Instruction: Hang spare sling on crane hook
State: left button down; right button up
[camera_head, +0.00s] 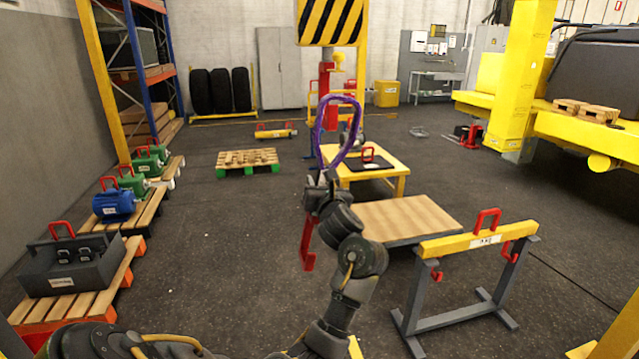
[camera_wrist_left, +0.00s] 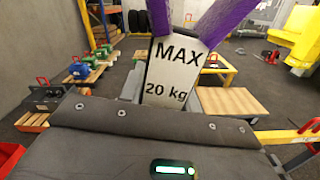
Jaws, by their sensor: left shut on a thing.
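My left gripper (camera_head: 322,182) is shut on the purple sling (camera_head: 318,128) and holds it up as an upright loop. In the left wrist view the sling's two purple straps (camera_wrist_left: 233,20) rise from a white tag (camera_wrist_left: 172,75) reading "MAX 20 kg". The crane's block (camera_head: 330,22) with yellow and black stripes hangs at the top centre. A small yellow part (camera_head: 340,62) below it may be the hook; I cannot tell for sure. The sling's top shows lower in the picture than this part, apart from it. My right gripper is not in view.
A yellow table (camera_head: 392,168) with a dark red-handled plate and a wooden-topped platform (camera_head: 405,217) stand beyond my arm. A yellow-beamed stand (camera_head: 470,243) is at right. Pallets with motors (camera_head: 113,205) and a dark toolbox (camera_head: 80,265) line the left. Open floor lies left of centre.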

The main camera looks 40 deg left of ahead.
pick_arm(q)
jog(key=shift+x, duration=1.1)
jog(key=w+a+f+b, duration=0.5)
jog(key=a+b, duration=0.3)
jog(key=shift+w+f, duration=0.25)
jog(key=shift+f, duration=0.15)
dwell(0.9)
jog(key=shift+f+b, duration=0.1)
jog(key=shift+b, duration=0.25)
dwell(0.4)
